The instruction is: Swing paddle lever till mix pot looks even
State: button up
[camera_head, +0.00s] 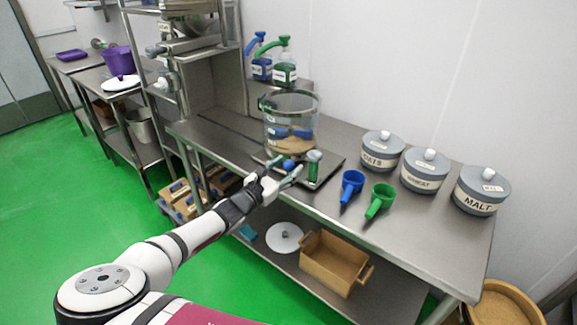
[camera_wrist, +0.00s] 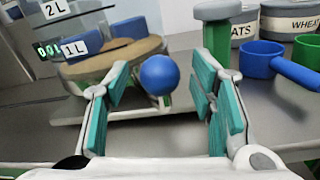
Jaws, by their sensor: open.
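The mix pot (camera_head: 291,112) is a clear glass vessel on a flat tray on the steel table. It holds a tan layer and blue paddles, and "2L" and "1L" marks show on it in the wrist view (camera_wrist: 75,35). The paddle lever ends in a blue ball knob (camera_head: 288,165), large in the wrist view (camera_wrist: 160,75). My gripper (camera_head: 281,177) is open, and in the wrist view its teal-padded fingers (camera_wrist: 163,108) stand left and right of the knob, with visible gaps to it. Whether the knob lies fully between the fingertips is unclear.
Blue (camera_head: 351,186) and green (camera_head: 379,200) scoops and lidded canisters (camera_head: 425,170) stand to the right. Blue and green pump bottles (camera_head: 284,65) stand behind the pot. The table's front right is clear.

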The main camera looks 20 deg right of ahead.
jog(key=shift+w+d, duration=0.45)
jog(key=shift+d, duration=0.1)
grip_shut()
